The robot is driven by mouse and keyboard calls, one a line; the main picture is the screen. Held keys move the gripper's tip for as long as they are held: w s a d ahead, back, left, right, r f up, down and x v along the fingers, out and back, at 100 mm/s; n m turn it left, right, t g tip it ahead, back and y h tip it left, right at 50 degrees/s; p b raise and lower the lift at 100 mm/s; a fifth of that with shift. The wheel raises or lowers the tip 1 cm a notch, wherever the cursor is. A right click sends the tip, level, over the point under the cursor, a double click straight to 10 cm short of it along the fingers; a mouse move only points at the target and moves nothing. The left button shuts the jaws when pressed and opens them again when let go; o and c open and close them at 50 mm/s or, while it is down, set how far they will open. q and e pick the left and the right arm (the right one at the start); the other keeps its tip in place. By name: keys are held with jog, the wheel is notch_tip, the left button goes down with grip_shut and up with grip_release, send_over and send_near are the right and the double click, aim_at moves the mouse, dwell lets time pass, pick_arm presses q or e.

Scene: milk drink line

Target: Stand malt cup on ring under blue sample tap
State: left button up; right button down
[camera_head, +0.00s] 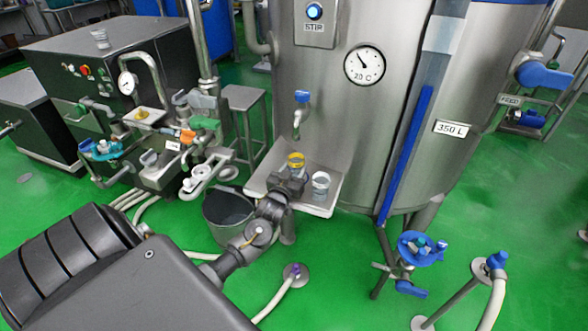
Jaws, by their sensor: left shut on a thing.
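My left gripper (291,180) reaches over the small steel shelf (316,210) on the tank front. It is shut on a cup with a yellow rim (296,158), which looks upright; I take it for the malt cup. The fingers hide its lower part, so I cannot tell whether it touches the shelf. The blue sample tap (302,97) is on the tank above, its spout just over the yellow rim. I cannot make out the ring; the gripper and cup cover that part of the shelf. My right gripper is not in view.
A clear cup with a pale band (320,185) stands on the shelf close to the right of the gripper. A dark bucket (228,212) is on the floor left of the shelf. Pipes and valves (205,165) crowd the left. A blue-handled valve (420,247) stands right.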

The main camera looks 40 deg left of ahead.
pick_arm(q)
jog(key=o, duration=1.1)
jog(key=shift+f, duration=0.1)
jog(key=b+v, duration=0.1)
jog(key=v, duration=1.1)
